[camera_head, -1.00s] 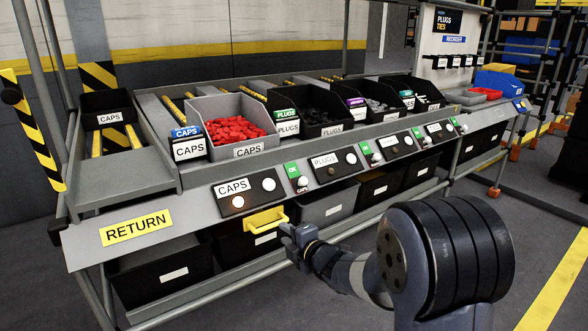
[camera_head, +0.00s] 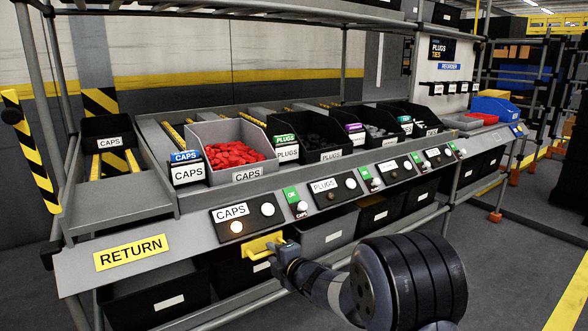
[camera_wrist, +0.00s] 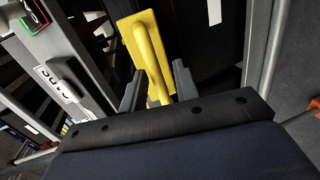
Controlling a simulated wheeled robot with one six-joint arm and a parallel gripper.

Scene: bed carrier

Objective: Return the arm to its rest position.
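My arm (camera_head: 375,290) reaches in from the lower right of the head view. My gripper (camera_head: 277,252) is at the right end of a yellow handle (camera_head: 260,245) below the front rail of the rack. In the wrist view my gripper (camera_wrist: 157,88) has its two dark fingers apart. The yellow handle (camera_wrist: 148,45) shows between and beyond them, with a gap visible on each side. I cannot tell whether a finger touches it.
The sloped rack carries a grey caps bin (camera_head: 224,143) of red pieces and black plugs bins (camera_head: 310,135). Its front rail has a yellow RETURN label (camera_head: 131,252) and a lit button (camera_head: 236,227). Dark bins (camera_head: 160,295) sit below.

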